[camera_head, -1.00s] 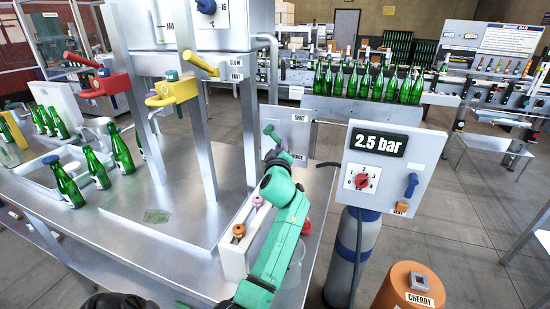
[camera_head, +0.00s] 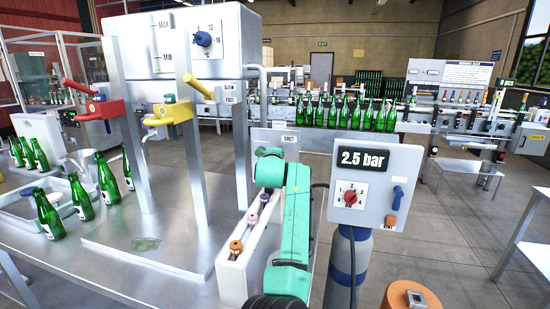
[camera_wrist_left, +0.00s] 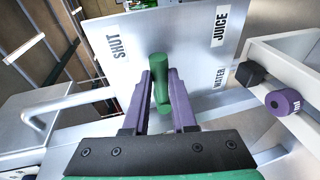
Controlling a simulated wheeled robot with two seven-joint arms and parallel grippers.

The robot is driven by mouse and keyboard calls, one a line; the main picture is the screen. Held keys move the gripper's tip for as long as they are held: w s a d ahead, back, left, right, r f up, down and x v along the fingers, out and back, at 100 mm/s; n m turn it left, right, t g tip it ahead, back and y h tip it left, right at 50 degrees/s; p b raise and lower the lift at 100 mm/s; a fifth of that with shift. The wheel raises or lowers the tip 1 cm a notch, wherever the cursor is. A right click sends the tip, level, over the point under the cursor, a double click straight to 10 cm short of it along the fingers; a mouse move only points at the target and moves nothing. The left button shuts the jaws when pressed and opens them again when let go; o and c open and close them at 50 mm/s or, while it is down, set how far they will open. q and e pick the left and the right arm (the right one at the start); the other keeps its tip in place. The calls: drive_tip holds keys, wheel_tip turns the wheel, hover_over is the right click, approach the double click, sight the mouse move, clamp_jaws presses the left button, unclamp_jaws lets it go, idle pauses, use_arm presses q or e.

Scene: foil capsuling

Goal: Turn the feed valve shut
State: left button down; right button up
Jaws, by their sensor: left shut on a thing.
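The feed valve's panel (camera_head: 274,137) stands in the middle of the head view, with SHUT at its top; my green arm covers much of it. In the left wrist view the panel (camera_wrist_left: 190,30) carries SHUT, JUICE and WATER labels. The valve's green handle (camera_wrist_left: 161,75) stands between the purple fingers of my left gripper (camera_wrist_left: 161,80). The gripper is shut on the handle. The handle's tip lies between SHUT and the other two labels in that view; which label it points at I cannot tell.
A 2.5 bar box (camera_head: 376,187) with a red knob stands close right of my arm, above a grey cylinder (camera_head: 348,262). A white rack (camera_head: 238,268) with small coloured pieces lies just left. Green bottles (camera_head: 48,215) and red and yellow taps (camera_head: 172,109) are further left.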

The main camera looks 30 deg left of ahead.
use_arm(q)
drive_tip(key=shift+r, duration=0.25)
drive_tip(key=c, duration=0.9)
unclamp_jaws()
drive_tip(key=shift+o, duration=0.9)
drive_tip(key=shift+w+f, duration=0.15)
